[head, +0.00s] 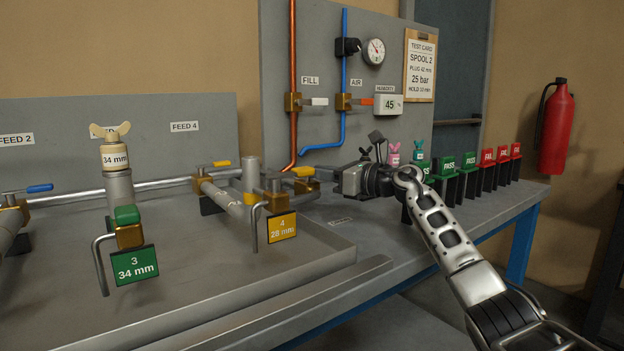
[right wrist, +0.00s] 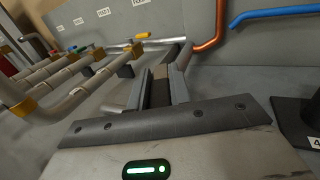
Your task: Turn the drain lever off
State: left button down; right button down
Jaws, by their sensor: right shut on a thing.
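A lever with a yellow grip (head: 303,171), which I take to be the drain lever, sits on a brass valve (head: 305,185) at the right end of the pipework, by the back panel. My right gripper (head: 322,176) reaches in from the right at this lever and is shut on it. My left gripper is not in view.
Valve 4 with its yellow tag (head: 281,227) and a bent handle stand just left of the lever. Copper (head: 293,80) and blue (head: 343,80) pipes run down the panel behind. Green and red blocks (head: 470,165) line the bench at right.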

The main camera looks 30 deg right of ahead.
jog(key=c, duration=1.3)
grip_release()
jog(key=shift+r, duration=0.35)
notch_tip(320, 180, up, 3)
jog(key=shift+r+p, duration=0.1)
jog(key=shift+p, duration=0.35)
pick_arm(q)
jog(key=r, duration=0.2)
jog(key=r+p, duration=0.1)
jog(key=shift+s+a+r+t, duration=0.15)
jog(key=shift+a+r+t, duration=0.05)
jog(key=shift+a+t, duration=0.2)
pick_arm(e)
jog(key=s+a+r, duration=0.2)
jog(key=s+r, duration=0.1)
jog(key=s, duration=0.1)
jog(key=s+a+r, duration=0.3)
jog(key=s, duration=0.1)
jog(key=s+a+r, duration=0.2)
jog(key=s+r, duration=0.1)
jog(key=s, duration=0.1)
jog(key=shift+a, duration=0.15)
